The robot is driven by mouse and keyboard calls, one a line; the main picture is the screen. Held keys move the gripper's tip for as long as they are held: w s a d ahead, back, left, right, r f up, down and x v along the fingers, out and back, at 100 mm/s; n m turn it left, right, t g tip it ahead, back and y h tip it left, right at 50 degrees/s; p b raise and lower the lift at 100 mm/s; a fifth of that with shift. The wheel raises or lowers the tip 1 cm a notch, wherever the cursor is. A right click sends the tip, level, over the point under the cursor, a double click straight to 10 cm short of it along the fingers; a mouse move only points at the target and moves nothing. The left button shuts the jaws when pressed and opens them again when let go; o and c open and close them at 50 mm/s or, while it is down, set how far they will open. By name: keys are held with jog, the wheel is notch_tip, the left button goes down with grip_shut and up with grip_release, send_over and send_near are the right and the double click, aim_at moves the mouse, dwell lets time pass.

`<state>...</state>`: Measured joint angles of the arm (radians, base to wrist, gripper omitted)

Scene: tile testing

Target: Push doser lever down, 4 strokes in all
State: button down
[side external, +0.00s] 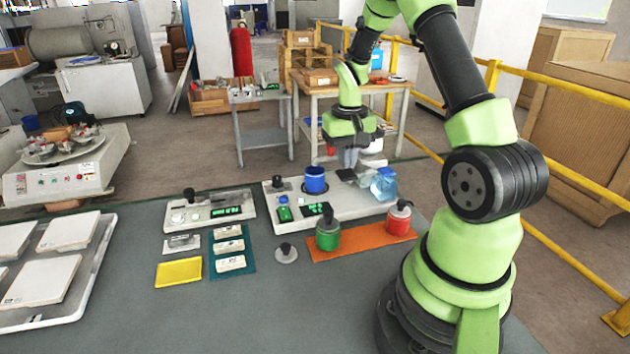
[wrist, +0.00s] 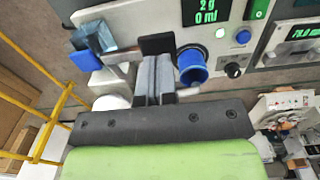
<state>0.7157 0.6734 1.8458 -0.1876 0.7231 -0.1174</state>
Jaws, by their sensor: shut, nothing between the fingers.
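The doser is a pale unit (side external: 345,205) behind the middle of the bench, with a blue cup (side external: 316,181) and a clear bluish container (side external: 384,184). A flat black pad (side external: 346,175), apparently the lever's end, lies between them. It also shows in the wrist view (wrist: 157,44), just beyond the fingertips. My gripper (side external: 348,163) is shut and empty, pointing down just over the pad; I cannot tell whether it touches. The wrist view shows its grey fingers together (wrist: 154,64), left of the blue cup (wrist: 192,68). The doser display (wrist: 206,11) reads 2 g and 0 ml.
A green jar (side external: 328,236) and a red jar (side external: 399,220) stand on an orange mat (side external: 350,246) in front. A second panel unit (side external: 210,209), sample blocks and a yellow pad (side external: 179,272) lie left.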

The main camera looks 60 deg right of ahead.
aim_at(346, 173)
jog(key=shift+f, duration=1.65)
jog(key=shift+r, duration=2.05)
jog(key=shift+f, duration=2.05)
jog(key=shift+r, duration=2.1)
